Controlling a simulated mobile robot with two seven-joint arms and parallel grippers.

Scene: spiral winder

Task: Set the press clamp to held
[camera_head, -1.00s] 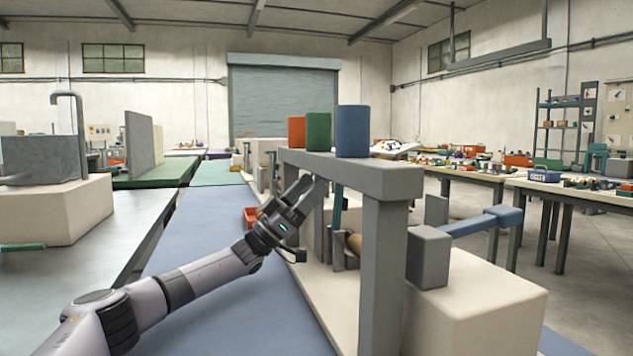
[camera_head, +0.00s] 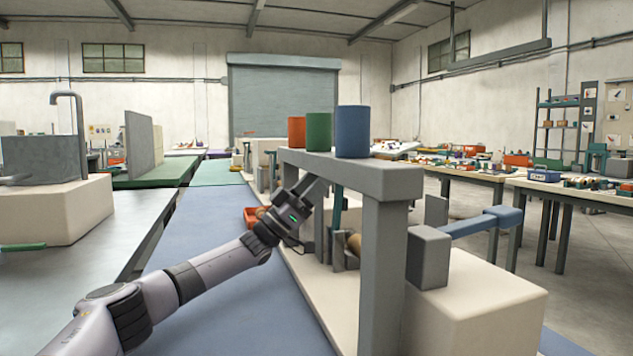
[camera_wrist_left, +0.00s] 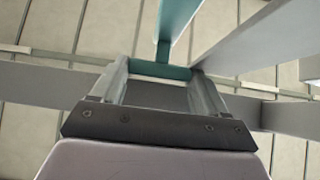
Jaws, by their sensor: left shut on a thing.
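A teal bar (camera_head: 337,208), which looks like the press clamp's lever, hangs under the grey frame (camera_head: 385,250) of the winder. My left gripper (camera_head: 314,190) reaches in from the left at the frame's near side, just under its top beam. In the left wrist view, the left gripper (camera_wrist_left: 160,74) is shut on the teal crosspiece (camera_wrist_left: 160,69), which spans between its two fingers. The teal bar (camera_wrist_left: 176,25) runs up from that crosspiece. In the head view the fingertips are partly hidden by the hand and frame. My right gripper is not in view.
Orange (camera_head: 296,132), green (camera_head: 319,130) and blue (camera_head: 352,132) spools stand on the top beam. A red bin (camera_head: 250,217) lies behind my forearm.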

